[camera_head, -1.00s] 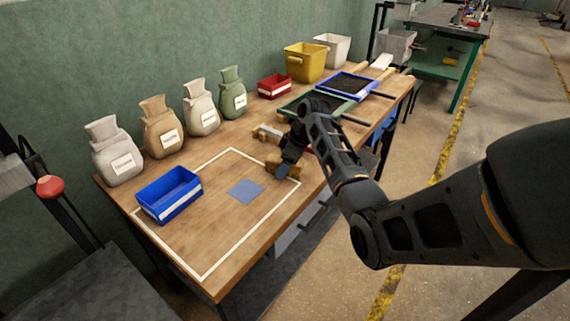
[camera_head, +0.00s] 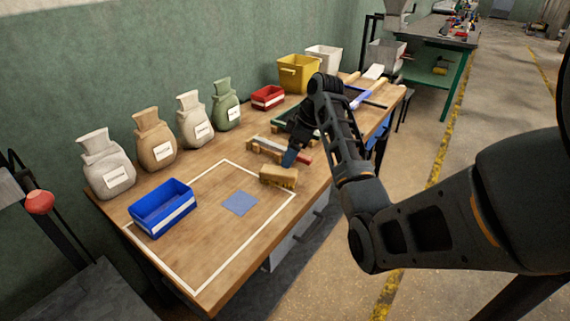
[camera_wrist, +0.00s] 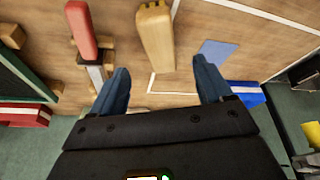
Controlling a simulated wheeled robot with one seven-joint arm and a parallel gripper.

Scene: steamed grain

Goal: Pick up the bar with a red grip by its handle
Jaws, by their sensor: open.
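The bar with a red grip (camera_wrist: 82,28) lies at the upper left of the wrist view, its metal part (camera_wrist: 95,72) running down toward my left finger. In the head view its red end (camera_head: 305,159) shows just beside my gripper (camera_head: 290,158), partly hidden by it. In the wrist view my gripper (camera_wrist: 160,72) is open with nothing between its two blue fingers. The bar lies to the left of the fingers, not between them. Small wooden blocks (camera_wrist: 54,88) are by the bar; contact is unclear.
A wooden brush-like block (camera_head: 278,176) lies close by and also shows in the wrist view (camera_wrist: 156,38). A blue bin (camera_head: 162,208), a blue square (camera_head: 240,203) and several sacks (camera_head: 156,142) are on the left. A red bin (camera_head: 267,97) and yellow bin (camera_head: 298,72) stand behind.

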